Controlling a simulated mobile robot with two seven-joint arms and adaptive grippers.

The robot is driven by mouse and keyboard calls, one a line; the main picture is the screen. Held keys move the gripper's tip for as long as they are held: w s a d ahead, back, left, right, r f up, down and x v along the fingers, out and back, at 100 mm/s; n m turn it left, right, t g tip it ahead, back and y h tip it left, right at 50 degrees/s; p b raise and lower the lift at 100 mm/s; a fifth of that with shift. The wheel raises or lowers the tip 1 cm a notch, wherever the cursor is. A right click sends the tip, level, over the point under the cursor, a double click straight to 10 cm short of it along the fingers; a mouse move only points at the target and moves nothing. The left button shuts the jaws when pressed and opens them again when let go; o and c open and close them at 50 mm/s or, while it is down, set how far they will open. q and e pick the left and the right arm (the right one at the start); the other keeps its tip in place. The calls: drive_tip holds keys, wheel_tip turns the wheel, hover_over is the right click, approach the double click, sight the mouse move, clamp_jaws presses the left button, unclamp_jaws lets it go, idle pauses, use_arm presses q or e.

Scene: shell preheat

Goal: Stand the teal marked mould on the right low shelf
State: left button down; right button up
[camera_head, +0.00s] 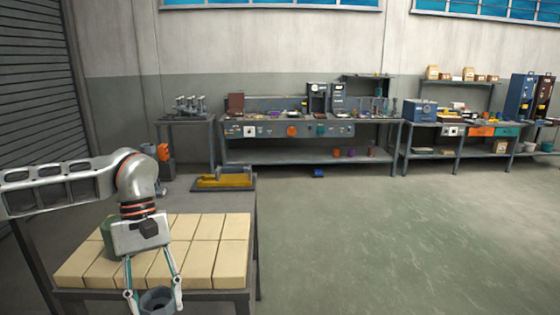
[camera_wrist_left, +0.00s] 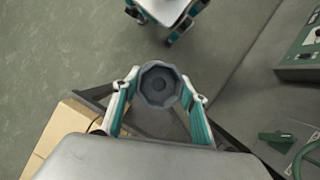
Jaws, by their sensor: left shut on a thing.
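My left gripper (camera_head: 156,294) is shut on a dark grey, round, cup-like mould (camera_head: 158,302), held low in front of the table's near edge. In the left wrist view the mould (camera_wrist_left: 161,84) shows from above, many-sided with a hollow middle, between the two teal-and-white fingers. No teal mark can be made out on it. The back right bench has a low shelf (camera_head: 452,154) with a few items on it. The long bench left of it also has a low shelf (camera_head: 280,157).
The table (camera_head: 217,184) carries pale blocks (camera_head: 232,250), a yellow-filled tray (camera_head: 224,181) and a green object (camera_head: 108,236) partly behind my gripper. A small blue item (camera_head: 318,173) lies on the floor before the long bench. The floor (camera_head: 400,240) to the right is open.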

use_arm(q)
drive_tip(key=f+m, duration=0.1)
drive_tip(key=f, duration=0.1)
drive_tip(key=s+f+m+y, duration=0.1)
drive_tip(key=f+m, duration=0.1)
drive_tip(key=f+m+y, duration=0.1)
drive_tip(key=f+m, duration=0.1)
drive_tip(key=shift+s+a, duration=0.35)
